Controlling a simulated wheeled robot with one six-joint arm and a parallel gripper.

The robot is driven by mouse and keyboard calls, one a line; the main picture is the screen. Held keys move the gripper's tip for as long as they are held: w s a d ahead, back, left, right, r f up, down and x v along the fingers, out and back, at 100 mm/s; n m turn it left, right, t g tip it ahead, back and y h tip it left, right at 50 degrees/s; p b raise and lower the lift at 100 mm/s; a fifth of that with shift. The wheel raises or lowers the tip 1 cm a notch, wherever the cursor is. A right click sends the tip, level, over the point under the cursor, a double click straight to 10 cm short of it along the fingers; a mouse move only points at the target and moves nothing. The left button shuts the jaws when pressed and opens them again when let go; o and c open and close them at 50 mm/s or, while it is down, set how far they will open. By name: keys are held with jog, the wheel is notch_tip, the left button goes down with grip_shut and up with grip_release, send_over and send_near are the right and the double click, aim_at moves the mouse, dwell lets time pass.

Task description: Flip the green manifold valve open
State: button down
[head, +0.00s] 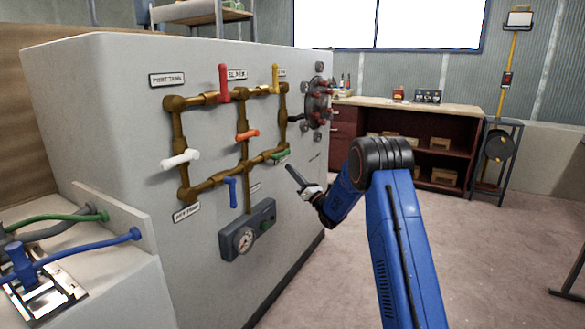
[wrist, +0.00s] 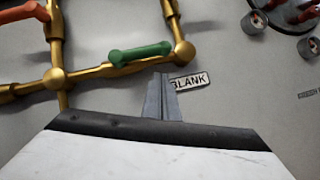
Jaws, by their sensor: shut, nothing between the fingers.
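The green manifold valve handle (wrist: 140,53) lies along the lower brass pipe in the wrist view, nearly in line with it and slightly tilted. In the head view the green handle (head: 281,155) is small, at the lower right of the brass manifold (head: 243,150). My gripper (wrist: 161,78) is shut and empty. Its fingertips are just below and right of the green handle, over the left edge of a label reading "BLANK" (wrist: 189,82). In the head view my gripper (head: 290,168) is close to the panel, below the green handle. Contact with the handle cannot be told.
Other handles are red (head: 223,82), yellow (head: 275,78), orange (head: 247,134), white (head: 180,158) and blue (head: 232,192). A gauge box (head: 247,230) sits below. A flange with red-capped bolts (head: 318,103) is right of the manifold. Floor to the right is open.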

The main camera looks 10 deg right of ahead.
jog(key=w+d+f+v, duration=0.1)
jog(key=v, duration=0.9)
jog(key=shift+w+d+f, duration=0.1)
jog(key=shift+w+d, duration=0.05)
jog(key=s+r+m+g+h, duration=0.2)
jog(key=s+r+m+h, duration=0.4)
jog(key=r+m+h, duration=0.55)
jog(key=s+r+m+g+h, duration=0.25)
jog(key=s+m+g, duration=0.25)
jog(key=s+m, duration=1.1)
jog(key=s+a+f+m+g, duration=0.1)
jog(key=s+f+m+g, duration=0.1)
jog(key=s, duration=1.2)
jog(key=s+a+f+m+g, duration=0.1)
jog(key=s+f+m+g, duration=0.2)
jog(key=s, duration=1.1)
jog(key=s+a+f+m+g, duration=0.2)
jog(key=s+f+m, duration=0.3)
jog(key=s, duration=0.9)
jog(key=shift+s+f+g, duration=0.25)
jog(key=shift+f+g, duration=0.35)
jog(key=shift+f, duration=0.15)
